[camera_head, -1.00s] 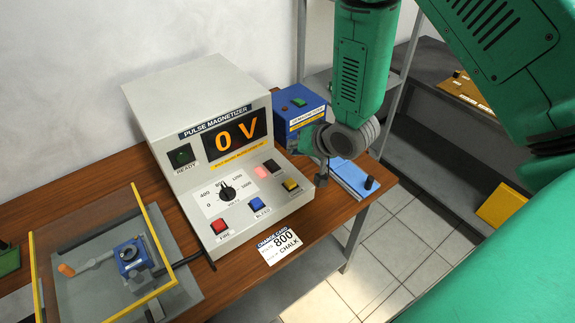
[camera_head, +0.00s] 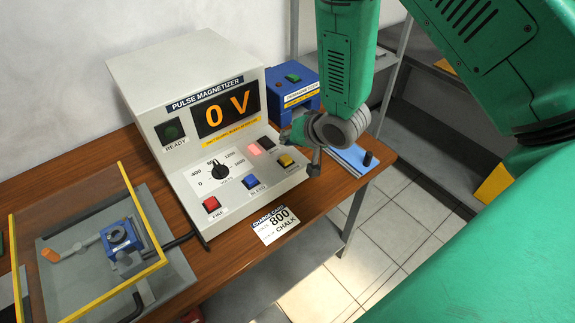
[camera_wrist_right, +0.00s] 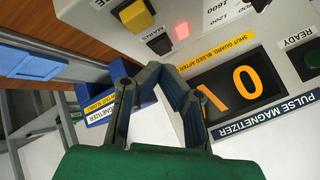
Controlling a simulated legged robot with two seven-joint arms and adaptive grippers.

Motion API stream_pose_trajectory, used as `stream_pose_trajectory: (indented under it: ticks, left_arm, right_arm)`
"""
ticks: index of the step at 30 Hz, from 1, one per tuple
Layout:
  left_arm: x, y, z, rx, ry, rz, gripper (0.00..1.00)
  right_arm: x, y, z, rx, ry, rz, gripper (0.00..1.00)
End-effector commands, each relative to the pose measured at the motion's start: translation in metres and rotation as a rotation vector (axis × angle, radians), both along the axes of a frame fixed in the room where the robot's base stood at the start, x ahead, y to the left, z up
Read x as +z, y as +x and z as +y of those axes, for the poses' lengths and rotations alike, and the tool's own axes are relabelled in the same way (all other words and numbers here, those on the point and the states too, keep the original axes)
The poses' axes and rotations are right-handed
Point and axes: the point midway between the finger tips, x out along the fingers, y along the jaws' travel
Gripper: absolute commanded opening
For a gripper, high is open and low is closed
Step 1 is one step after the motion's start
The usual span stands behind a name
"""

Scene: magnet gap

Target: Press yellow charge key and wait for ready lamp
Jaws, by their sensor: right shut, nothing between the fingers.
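The yellow key (camera_head: 286,160) is on the sloped panel of the grey pulse magnetizer (camera_head: 190,75), at the panel's right end. It also shows at the top of the right wrist view (camera_wrist_right: 133,15). The round ready lamp (camera_head: 170,130) is dark green and looks unlit. The display (camera_head: 228,108) reads 0 V. My right gripper (camera_head: 314,168) is shut and empty, just right of the yellow key. In its wrist view the fingertips (camera_wrist_right: 150,72) are apart from the key. I cannot tell their exact height. My left gripper is not in view.
A red fire key (camera_head: 211,204), blue bleed key (camera_head: 251,182), dial (camera_head: 219,172) and glowing red light (camera_head: 254,149) share the panel. A blue box (camera_head: 290,90) stands behind. A yellow-framed clear guard (camera_head: 85,215) is at left. A card (camera_head: 275,226) lies in front.

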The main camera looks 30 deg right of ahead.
Motion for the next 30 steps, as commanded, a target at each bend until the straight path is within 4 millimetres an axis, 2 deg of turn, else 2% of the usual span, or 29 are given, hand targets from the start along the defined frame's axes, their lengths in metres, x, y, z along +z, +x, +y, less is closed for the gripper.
stream_pose_trajectory:
  ticks: [1, 8, 30]
  left_arm:
    - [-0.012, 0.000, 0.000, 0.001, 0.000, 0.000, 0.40]
    - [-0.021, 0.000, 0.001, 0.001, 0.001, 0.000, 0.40]
    - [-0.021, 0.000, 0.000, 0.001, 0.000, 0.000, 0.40]
  right_arm:
    - [-0.013, 0.000, 0.001, 0.001, -0.001, 0.001, 0.00]
    - [-0.031, 0.000, -0.002, 0.000, 0.002, 0.000, 0.00]
    - [-0.030, 0.000, 0.000, 0.001, 0.000, 0.001, 0.00]
